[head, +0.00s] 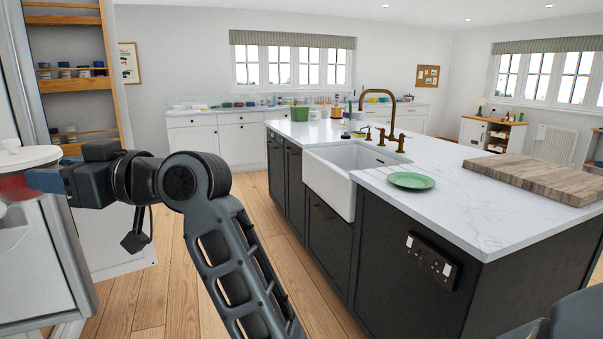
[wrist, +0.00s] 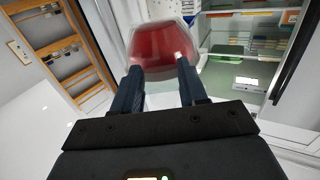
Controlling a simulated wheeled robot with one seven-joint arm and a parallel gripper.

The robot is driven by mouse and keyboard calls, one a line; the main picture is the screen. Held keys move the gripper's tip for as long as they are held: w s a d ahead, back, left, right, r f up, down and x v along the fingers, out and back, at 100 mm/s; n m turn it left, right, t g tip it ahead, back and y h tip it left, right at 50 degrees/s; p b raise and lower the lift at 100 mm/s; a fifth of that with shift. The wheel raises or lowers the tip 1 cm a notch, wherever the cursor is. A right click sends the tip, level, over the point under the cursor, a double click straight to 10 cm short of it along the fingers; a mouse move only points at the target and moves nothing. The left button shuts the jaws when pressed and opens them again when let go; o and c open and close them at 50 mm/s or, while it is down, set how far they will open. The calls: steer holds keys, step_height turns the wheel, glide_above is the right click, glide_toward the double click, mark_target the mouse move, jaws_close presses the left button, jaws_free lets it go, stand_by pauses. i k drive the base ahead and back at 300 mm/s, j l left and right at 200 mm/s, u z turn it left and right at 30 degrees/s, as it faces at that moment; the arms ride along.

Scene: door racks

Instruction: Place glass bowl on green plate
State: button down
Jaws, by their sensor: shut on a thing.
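The glass bowl (wrist: 165,52) shows red in the wrist view, between the two fingertips of my gripper (wrist: 160,75). My gripper is shut on it. In the head view, part of the bowl (head: 14,186) shows at the left edge, at the end of my gripper (head: 40,181), beside a white rounded surface. The green plate (head: 411,180) lies flat and empty on the island counter, right of the sink and far to the right of my gripper.
The island (head: 470,210) has a white sink (head: 345,170), a brass tap (head: 378,95) and a wooden board (head: 540,175) right of the plate. An open fridge (wrist: 235,50) with shelves stands behind the bowl in the wrist view. Wooden floor (head: 165,270) lies between fridge and island.

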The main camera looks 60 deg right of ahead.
mark_target(405, 183)
steer(key=i+z, duration=0.25)
steer(key=z, duration=0.15)
steer(key=i+j+z, duration=0.15)
steer(key=z, duration=0.25)
steer(key=i+j+z, duration=0.25)
steer(key=z, duration=0.15)
steer(key=i+j+z, duration=0.25)
steer(key=z, duration=0.15)
steer(key=i+j+z, duration=0.2)
steer(key=j+z, duration=0.25)
steer(key=l, duration=0.1)
